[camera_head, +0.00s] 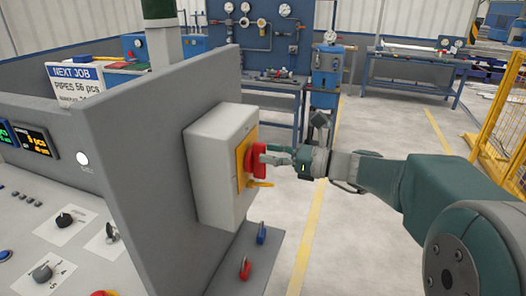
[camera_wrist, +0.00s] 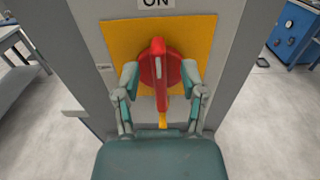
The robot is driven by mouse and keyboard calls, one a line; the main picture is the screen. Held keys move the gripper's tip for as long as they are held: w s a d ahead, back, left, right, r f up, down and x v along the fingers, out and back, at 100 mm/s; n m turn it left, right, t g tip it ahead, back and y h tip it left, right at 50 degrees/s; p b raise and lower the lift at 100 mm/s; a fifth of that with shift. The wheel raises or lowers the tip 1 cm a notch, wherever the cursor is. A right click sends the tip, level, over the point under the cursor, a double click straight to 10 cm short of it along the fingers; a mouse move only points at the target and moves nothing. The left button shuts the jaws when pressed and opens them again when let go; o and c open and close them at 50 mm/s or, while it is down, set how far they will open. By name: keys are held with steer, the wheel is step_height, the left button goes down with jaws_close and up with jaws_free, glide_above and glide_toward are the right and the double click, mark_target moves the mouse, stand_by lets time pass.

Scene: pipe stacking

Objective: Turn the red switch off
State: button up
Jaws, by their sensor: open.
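The red switch (camera_wrist: 158,62) is a rotary knob on a yellow plate (camera_wrist: 115,40), with its handle upright in the wrist view and an ON label (camera_wrist: 156,3) above it. In the head view the red switch (camera_head: 258,160) sticks out from the side of a grey box (camera_head: 215,165). My gripper (camera_wrist: 163,90) is open, with one finger on each side of the red handle. Whether the fingers touch it I cannot tell. In the head view my gripper (camera_head: 268,156) is level with the switch, in front of it.
The box is mounted on a grey panel wall (camera_head: 140,150) beside a control console (camera_head: 50,225). Below it a ledge holds a small red lever (camera_head: 245,268) and a blue lever (camera_head: 261,233). Blue workbenches (camera_head: 415,75) and a yellow fence (camera_head: 500,120) stand farther back.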

mark_target(246, 169)
steer(key=shift+x, duration=0.95)
jaws_close()
steer(key=shift+s+n, duration=0.1)
steer(key=shift+n, duration=0.2)
steer(key=n, duration=0.2)
steer(key=s+n, duration=0.1)
steer(key=n, duration=0.1)
steer(key=shift+a+f, duration=0.1)
steer(key=shift+a, duration=0.1)
steer(key=n, duration=0.4)
steer(key=shift+s+a+f+n, duration=0.15)
steer(key=shift+s+f+n, duration=0.2)
steer(key=shift+s+n, duration=0.05)
steer(key=n, duration=0.2)
steer(key=f+n, duration=0.1)
steer(key=n, duration=0.1)
steer(key=shift+s+a, duration=0.1)
steer(key=shift+s, duration=0.15)
steer(key=shift+s+f+n, duration=0.1)
steer(key=shift+f+n, duration=0.2)
steer(key=shift+n, duration=0.8)
steer(key=shift+s+f+n, duration=0.1)
steer(key=shift+f+n, duration=0.15)
steer(key=shift+n, duration=0.85)
steer(key=shift+f, duration=0.1)
